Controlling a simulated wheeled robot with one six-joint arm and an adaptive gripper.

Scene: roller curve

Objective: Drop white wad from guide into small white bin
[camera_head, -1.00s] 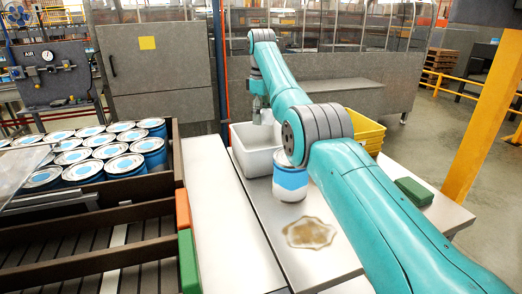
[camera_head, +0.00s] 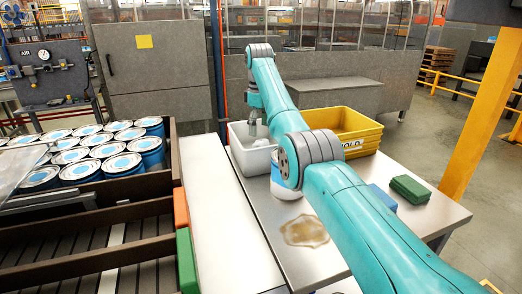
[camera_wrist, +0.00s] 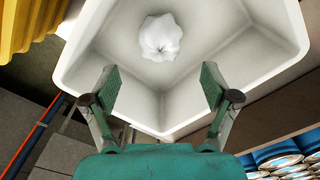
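The small white bin (camera_head: 258,160) stands on the metal table, and its inside fills much of the wrist view (camera_wrist: 220,105). The white wad (camera_wrist: 161,38) is crumpled and shows inside the bin's rim in the wrist view, beyond my fingertips and apart from them. I cannot tell if it touches the bin floor. My gripper (camera_wrist: 160,88) is open and empty over the bin, with its two fingers wide apart. In the head view my gripper (camera_head: 254,126) points down at the bin.
A yellow bin (camera_head: 362,142) stands right of the white bin. A white and blue can (camera_head: 281,186) is partly behind my arm, near a brown spill (camera_head: 304,231). Green (camera_head: 410,189) and blue (camera_head: 382,196) blocks lie right. Several cans (camera_head: 126,163) fill the left rack.

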